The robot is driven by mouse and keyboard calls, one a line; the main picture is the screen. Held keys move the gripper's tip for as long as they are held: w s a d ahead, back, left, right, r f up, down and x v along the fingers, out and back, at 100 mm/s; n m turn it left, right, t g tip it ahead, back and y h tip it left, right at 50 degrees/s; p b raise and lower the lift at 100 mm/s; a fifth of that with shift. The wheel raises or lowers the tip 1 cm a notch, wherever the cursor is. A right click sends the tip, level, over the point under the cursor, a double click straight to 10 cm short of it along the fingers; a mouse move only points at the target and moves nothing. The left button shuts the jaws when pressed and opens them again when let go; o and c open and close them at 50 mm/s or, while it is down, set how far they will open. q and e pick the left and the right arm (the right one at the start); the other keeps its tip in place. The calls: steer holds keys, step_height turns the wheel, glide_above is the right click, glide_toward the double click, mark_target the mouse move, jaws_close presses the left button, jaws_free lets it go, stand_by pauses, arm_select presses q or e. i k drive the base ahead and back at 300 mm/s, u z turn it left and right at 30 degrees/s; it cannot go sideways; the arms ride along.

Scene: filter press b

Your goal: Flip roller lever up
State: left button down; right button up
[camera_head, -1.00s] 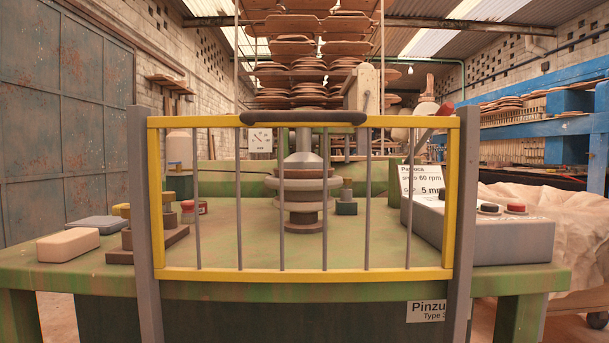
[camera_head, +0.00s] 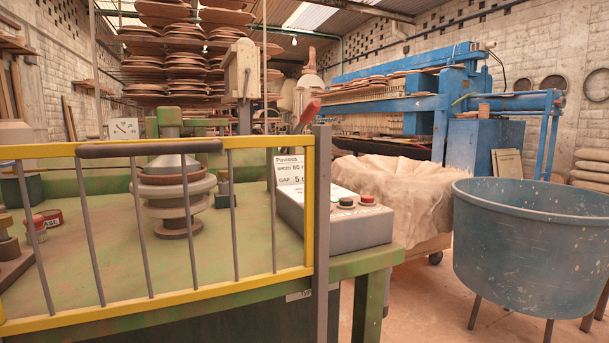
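A lever with a red grip (camera_head: 309,113) rises at the right rear of the green machine table, behind the yellow guard's right end; I take it to be the roller lever. Its grip slants up to the right, and its lower part is partly hidden by the guard. The roller stack (camera_head: 176,207) of pale discs stands on the table behind the guard bars. Neither of my grippers is in view.
The yellow barred guard (camera_head: 160,297) stands across the table front, with a grey post (camera_head: 321,230) at its right. A grey control box (camera_head: 345,232) has red and dark buttons.

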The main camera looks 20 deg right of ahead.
mark_target(313, 107)
steer(key=k, duration=1.2)
steer(key=z, duration=0.7)
steer(key=i, duration=1)
steer(key=u, duration=0.2)
